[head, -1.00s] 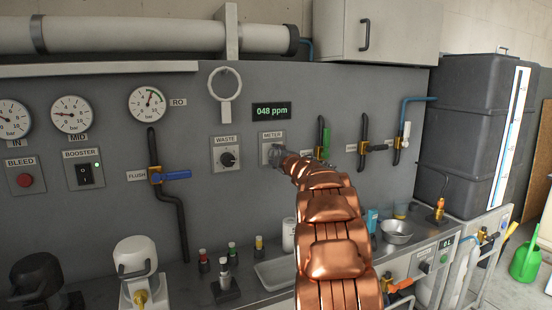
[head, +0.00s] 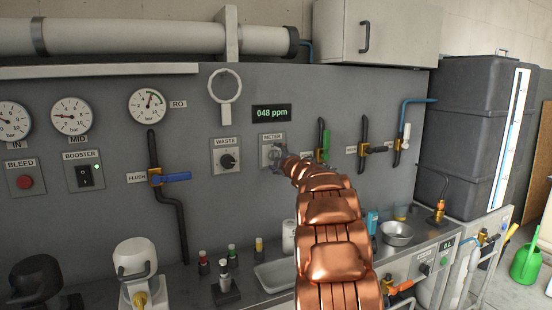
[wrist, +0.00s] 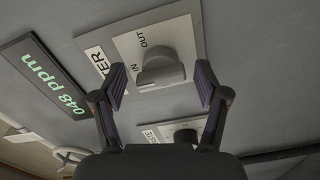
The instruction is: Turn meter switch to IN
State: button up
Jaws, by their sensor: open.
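The METER switch is a grey knob on a pale plate, fixed to the grey wall panel. In the wrist view the knob (wrist: 162,68) shows close up, with IN and OUT printed beside it. Which label the knob points to is hard to tell. My gripper (wrist: 162,84) is open, with one dark finger on each side of the knob and a visible gap to it. In the head view my copper arm reaches the METER plate (head: 265,153), and my gripper (head: 278,159) partly hides the knob.
A display (head: 271,113) reading 048 ppm is above the switch. The WASTE switch (head: 227,160) is just left of it. Black pipes with valves (head: 322,140) stand to the right. A counter (head: 200,290) with bottles and a tray runs below.

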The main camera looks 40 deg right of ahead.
jog(key=v, duration=1.2)
jog(key=shift+w, duration=0.1)
dwell(0.6)
